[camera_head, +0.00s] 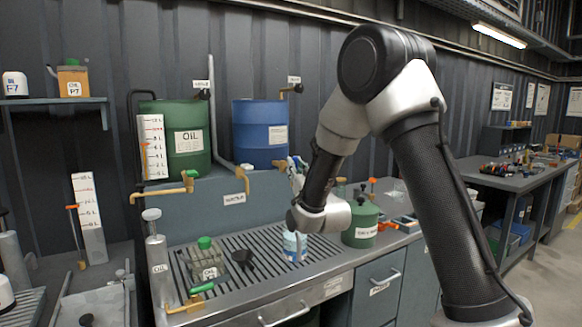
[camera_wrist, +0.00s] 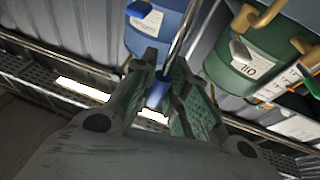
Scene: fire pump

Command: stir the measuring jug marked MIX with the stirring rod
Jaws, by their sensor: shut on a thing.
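My gripper (camera_wrist: 160,75) is shut on the stirring rod (camera_wrist: 181,38), a thin metal shaft with a blue grip (camera_wrist: 156,94) between the fingers. The shaft runs up and right in the wrist view. In the head view my gripper (camera_head: 295,168) is above the drain grate and in front of the blue drum; the rod is hard to make out there. A small clear jug (camera_head: 295,247) with pale blue on it stands on the grate below my wrist. Its marking is too small to read, so I cannot confirm it says MIX.
A green OIL drum (camera_head: 178,155) and a blue drum (camera_head: 262,122) stand behind the bench; both have taps. A green can (camera_head: 360,224) stands right of the jug.

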